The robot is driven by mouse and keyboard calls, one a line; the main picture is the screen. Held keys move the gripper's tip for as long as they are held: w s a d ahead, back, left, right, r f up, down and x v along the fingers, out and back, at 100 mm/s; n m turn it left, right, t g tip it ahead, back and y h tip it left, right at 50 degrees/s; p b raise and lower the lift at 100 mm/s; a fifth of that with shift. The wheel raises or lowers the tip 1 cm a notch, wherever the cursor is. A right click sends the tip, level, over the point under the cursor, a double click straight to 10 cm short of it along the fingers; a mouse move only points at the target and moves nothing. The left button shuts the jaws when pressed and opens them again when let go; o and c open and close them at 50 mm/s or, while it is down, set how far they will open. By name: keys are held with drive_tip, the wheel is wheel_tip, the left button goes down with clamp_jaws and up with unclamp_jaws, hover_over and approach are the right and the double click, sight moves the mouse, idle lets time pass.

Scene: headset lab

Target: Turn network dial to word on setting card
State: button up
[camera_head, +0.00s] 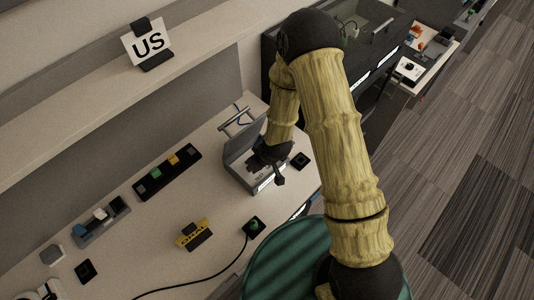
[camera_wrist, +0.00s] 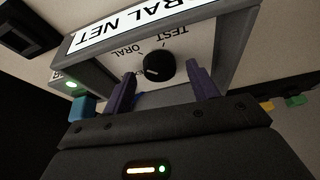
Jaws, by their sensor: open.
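The network dial is a round black knob (camera_wrist: 158,67) on the pale face of a grey box (camera_wrist: 232,48). The words TEST and ORAL are printed around it, and a large label ending in "ORAL NET" is on the box. I cannot tell which word the knob points to. My gripper (camera_wrist: 163,90) is open, its two purple fingers on either side of the knob's near end, with no clear contact. In the head view, my gripper (camera_head: 275,170) is over the grey box (camera_head: 237,170) and hides its dial.
A white US card (camera_head: 138,49) stands on the shelf (camera_head: 90,110). A black strip with coloured blocks (camera_head: 167,171), a grey tray (camera_head: 103,222) and a green button on a cable (camera_head: 254,226) are on the table (camera_head: 150,255). A small black square (camera_head: 300,160) is right of the box.

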drive_tip(key=v, duration=1.6)
drive_tip(key=shift+s+r+b, duration=0.15)
drive_tip(key=shift+r+b, duration=0.1)
drive_tip(key=shift+b, duration=0.1)
drive_tip(key=shift+d, duration=0.1)
drive_tip(key=s+d+r+m+h, duration=0.1)
drive_tip(key=d+r+m, duration=0.3)
drive_tip(key=d, duration=0.4)
drive_tip(key=s+d+r+m+h, duration=0.2)
drive_tip(key=d+r+m, duration=0.2)
drive_tip(key=d, duration=0.4)
drive_tip(key=shift+s+d+r+m+g, duration=0.2)
drive_tip(key=shift+s+r+m+g, duration=0.1)
drive_tip(key=shift+s+r, duration=0.1)
drive_tip(key=c, duration=0.5)
drive_tip(key=shift+w+d, duration=0.1)
